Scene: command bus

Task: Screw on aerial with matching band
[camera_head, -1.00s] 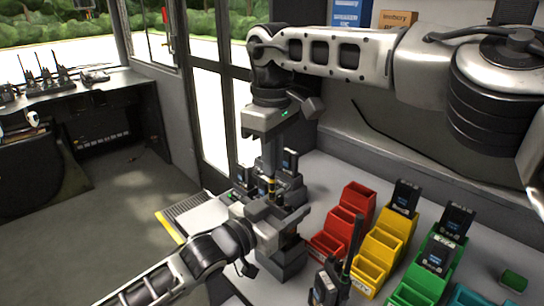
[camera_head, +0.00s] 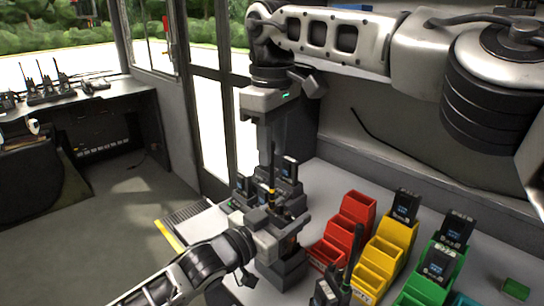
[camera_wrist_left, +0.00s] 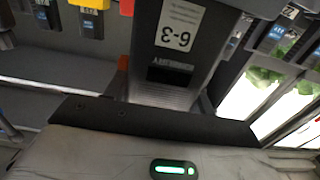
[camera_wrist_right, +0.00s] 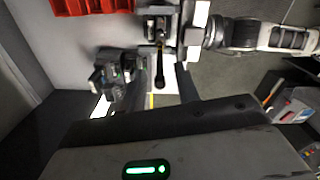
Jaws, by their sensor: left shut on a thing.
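A black aerial (camera_head: 271,165) stands upright with a yellow-gold band near its base, above the radio at my left gripper. It also shows in the right wrist view (camera_wrist_right: 160,68), between the spread fingers. My right gripper (camera_head: 272,145) points down over it and looks open. My left gripper (camera_head: 272,232) is shut around the radio under the aerial, at the dark block (camera_head: 283,272); the radio is mostly hidden by the jaws.
Red (camera_head: 345,228), yellow (camera_head: 383,255) and green (camera_head: 420,283) stepped bins stand to the right, some holding radios (camera_head: 405,205). Another radio with an aerial (camera_head: 328,290) stands in front. More radios (camera_head: 289,170) stand just behind my left gripper.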

